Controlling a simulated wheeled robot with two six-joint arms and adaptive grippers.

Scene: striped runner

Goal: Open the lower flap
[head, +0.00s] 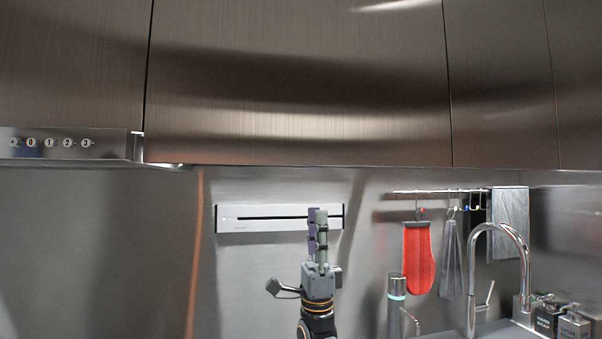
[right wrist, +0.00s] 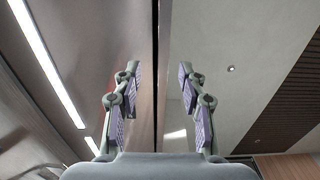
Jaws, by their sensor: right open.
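Brushed-metal flap doors run along the top of the head view. The wide middle flap (head: 300,85) hangs down flat, its lower edge level and closed against the cabinet. My right gripper (head: 318,213) points upward below that edge, apart from it in the picture, in front of the back wall. In the right wrist view the right gripper (right wrist: 158,72) is open, with nothing held between its fingers. A dark edge line (right wrist: 155,60) runs up the view between the two fingers; I cannot tell how far beyond the tips it is. My left gripper is out of view.
A white slotted wall unit (head: 265,218) is behind my right gripper. A rail with a red oven mitt (head: 419,258) and a grey towel (head: 507,222) is to the right. A tap (head: 525,265) and bottles (head: 573,325) stand lower right. A hood panel with knobs (head: 65,143) is at left.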

